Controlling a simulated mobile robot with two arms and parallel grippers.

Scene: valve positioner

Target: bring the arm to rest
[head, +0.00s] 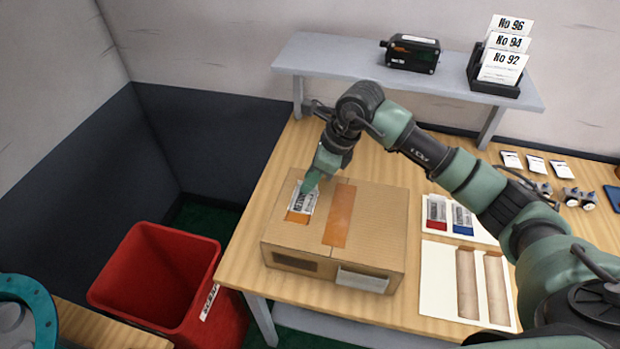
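My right arm (470,180) reaches in from the right over the table. Its gripper (311,186) points down at the top of a closed cardboard box (375,225). The fingertips are at a small printed packet or label (304,200) with an orange end, on the left part of the box top. I cannot tell whether they touch it or whether the fingers are open or shut. My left gripper is not in view.
The box stands on a wooden table (265,222). A red bin (160,275) is at the left. A grey shelf (340,62) holds a black device (411,53) and a numbered card holder (498,75). Cards, sheets (440,285) and small parts (575,198) lie on the right.

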